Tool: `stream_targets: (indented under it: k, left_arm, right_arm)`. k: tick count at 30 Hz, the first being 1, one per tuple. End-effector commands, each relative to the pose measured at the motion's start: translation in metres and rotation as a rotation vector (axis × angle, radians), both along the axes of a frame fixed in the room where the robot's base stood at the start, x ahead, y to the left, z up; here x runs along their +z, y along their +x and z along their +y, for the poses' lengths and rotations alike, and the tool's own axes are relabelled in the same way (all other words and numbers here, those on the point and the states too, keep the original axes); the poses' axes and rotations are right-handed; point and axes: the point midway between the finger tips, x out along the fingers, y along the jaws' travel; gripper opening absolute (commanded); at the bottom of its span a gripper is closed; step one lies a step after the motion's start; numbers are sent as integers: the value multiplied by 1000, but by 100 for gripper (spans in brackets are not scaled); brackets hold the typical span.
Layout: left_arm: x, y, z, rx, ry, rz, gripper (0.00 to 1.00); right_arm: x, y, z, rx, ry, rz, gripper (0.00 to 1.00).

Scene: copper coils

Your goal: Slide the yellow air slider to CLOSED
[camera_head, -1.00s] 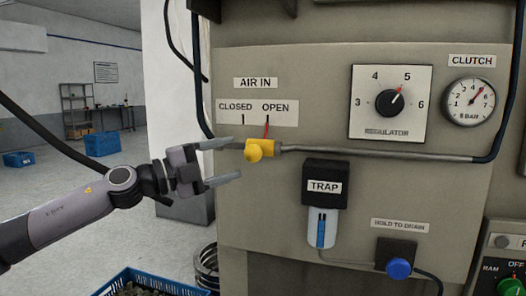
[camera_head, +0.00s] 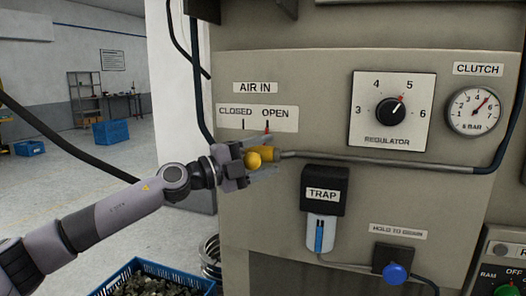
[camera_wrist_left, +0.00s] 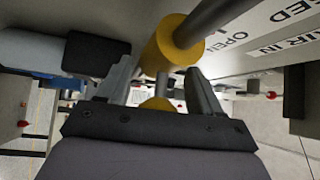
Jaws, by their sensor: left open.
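The yellow air slider (camera_head: 262,155) sits on the grey pipe under the OPEN mark of the AIR IN label (camera_head: 257,117). Its red pointer (camera_head: 267,127) lines up with OPEN. My left gripper (camera_head: 268,157) is open, with its fingers reaching around the slider, one above and one below in the head view. In the left wrist view the yellow slider (camera_wrist_left: 172,45) shows between and beyond the fingertips. Whether a finger touches it I cannot tell. My right gripper is not in view.
The pipe (camera_head: 380,160) runs right along the panel. A regulator dial (camera_head: 390,110), a clutch gauge (camera_head: 475,106), a trap (camera_head: 323,196) and a blue drain button (camera_head: 395,273) are on the panel. A blue crate (camera_head: 150,270) stands below the arm.

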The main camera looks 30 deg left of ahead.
Motion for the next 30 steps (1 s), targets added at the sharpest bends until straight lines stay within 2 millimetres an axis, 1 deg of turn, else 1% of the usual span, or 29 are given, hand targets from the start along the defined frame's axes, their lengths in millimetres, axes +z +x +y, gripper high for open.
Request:
stream_targets:
  k: [7,8,9,11,12,13,14,17,19,25,27,30]
  left_arm:
    - [0,1,0,0,-1,1,65]
    - [0,1,0,0,-1,1,62]
    - [0,1,0,0,-1,1,49]
    - [0,1,0,0,0,0,29]
    - [0,1,0,1,-1,-1,16]
    - [0,1,0,1,-1,-1,7]
    - [0,1,0,1,-1,-1,0]
    - [0,1,2,2,-1,-1,0]
    - [-2,-1,9,5,-2,0,0]
    - [-3,-9,46,10,-2,-3,0]
    - [-2,-12,57,10,-2,-3,0]
    - [1,-14,65,8,-1,-6,0]
  right_arm:
    - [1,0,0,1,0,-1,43]
    - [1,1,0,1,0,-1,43]
    - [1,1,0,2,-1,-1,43]
    - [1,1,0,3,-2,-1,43]
    - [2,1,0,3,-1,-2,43]
    - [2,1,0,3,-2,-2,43]
    - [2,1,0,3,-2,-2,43]
    - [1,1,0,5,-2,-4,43]
    - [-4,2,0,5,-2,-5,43]
    - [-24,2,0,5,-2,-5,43]
    - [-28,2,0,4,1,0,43]
    - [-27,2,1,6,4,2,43]
